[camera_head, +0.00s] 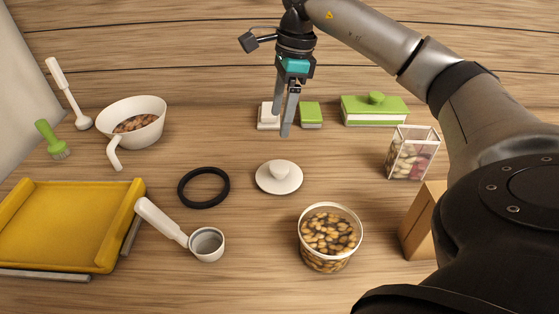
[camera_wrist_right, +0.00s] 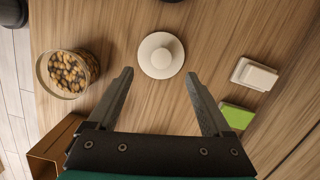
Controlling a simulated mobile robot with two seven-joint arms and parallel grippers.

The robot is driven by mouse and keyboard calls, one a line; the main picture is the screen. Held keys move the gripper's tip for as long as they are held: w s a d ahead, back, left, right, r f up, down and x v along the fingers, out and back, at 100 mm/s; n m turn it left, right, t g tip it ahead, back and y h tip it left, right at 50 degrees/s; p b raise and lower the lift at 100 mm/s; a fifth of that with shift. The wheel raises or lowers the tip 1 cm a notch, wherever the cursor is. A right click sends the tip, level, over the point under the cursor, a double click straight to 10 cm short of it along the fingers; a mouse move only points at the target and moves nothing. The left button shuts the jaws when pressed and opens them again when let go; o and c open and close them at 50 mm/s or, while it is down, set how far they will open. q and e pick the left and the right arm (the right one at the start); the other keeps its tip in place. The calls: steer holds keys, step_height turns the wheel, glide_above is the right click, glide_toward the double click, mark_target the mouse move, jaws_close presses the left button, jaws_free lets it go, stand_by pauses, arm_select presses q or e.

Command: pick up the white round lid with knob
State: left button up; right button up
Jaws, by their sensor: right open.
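The white round lid with a knob (camera_head: 279,178) lies flat on the wooden table near the middle, knob up. It also shows in the right wrist view (camera_wrist_right: 161,56), ahead of and roughly between the fingertips. My right gripper (camera_head: 281,122) points down above the table, behind the lid in the head view. In the right wrist view its two fingers (camera_wrist_right: 160,75) are spread apart with nothing between them. The gripper is open and does not touch the lid. My left gripper is not in view.
A round tub of nuts (camera_head: 327,240) stands in front of the lid, a black ring (camera_head: 204,187) to its left. A white scoop (camera_head: 206,243) lies front left. White and green blocks (camera_head: 311,115) stand behind; a clear container (camera_head: 412,155) stands right. A yellow tray (camera_head: 60,225) is far left.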

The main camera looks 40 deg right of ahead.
steer(key=d+f, duration=0.1)
steer(key=b, duration=0.2)
glide_above(280, 166)
steer(key=shift+h, duration=0.3)
steer(key=f, duration=0.7)
steer(key=shift+s+d+f, duration=0.1)
steer(key=shift+s+f, duration=0.25)
steer(key=shift+f, duration=0.05)
steer(key=shift+w+f, duration=0.15)
steer(key=shift+f, duration=1.35)
steer(key=shift+w+f, duration=0.15)
steer(key=shift+f, duration=1.35)
steer(key=c, duration=1.3)
steer(key=shift+r, duration=0.15)
